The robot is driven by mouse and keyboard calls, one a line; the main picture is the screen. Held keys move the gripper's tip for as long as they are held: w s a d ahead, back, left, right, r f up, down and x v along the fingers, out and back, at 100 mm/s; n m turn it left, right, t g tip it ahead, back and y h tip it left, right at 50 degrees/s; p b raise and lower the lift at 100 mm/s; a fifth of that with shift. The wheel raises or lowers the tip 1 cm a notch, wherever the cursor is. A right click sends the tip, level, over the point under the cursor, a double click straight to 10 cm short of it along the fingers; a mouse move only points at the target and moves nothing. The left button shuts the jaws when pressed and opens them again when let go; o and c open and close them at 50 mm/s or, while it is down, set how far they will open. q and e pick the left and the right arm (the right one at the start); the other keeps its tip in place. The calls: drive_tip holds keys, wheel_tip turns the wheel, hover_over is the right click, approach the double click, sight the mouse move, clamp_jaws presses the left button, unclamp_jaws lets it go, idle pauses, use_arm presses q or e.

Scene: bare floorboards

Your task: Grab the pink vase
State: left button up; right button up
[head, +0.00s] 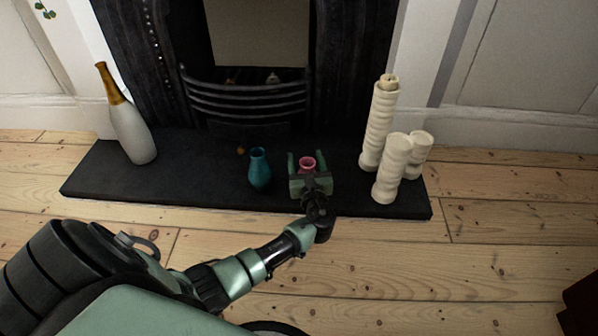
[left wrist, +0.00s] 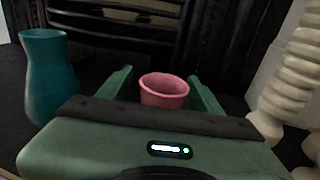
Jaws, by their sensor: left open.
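The small pink vase (head: 307,163) stands on the dark hearth slab, and its lower part is hidden by my gripper in the head view. In the left wrist view the pink vase (left wrist: 164,90) shows its open rim and upper body between the two fingers. My left gripper (head: 307,160) is open, with one green finger on each side of the vase. In the left wrist view, gaps show between the vase and the fingers of the left gripper (left wrist: 160,80). My right gripper is not in view.
A teal vase (head: 259,169) stands just left of my gripper. Cream ribbed candles (head: 380,125) stand to the right. A white bottle with a gold neck (head: 129,130) stands at the slab's left. The black fireplace grate (head: 247,97) is behind. Bare floorboards lie in front.

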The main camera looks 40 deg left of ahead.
use_arm(q)
drive_tip(key=shift+r, duration=0.15)
drive_tip(key=shift+d, duration=0.1)
clamp_jaws()
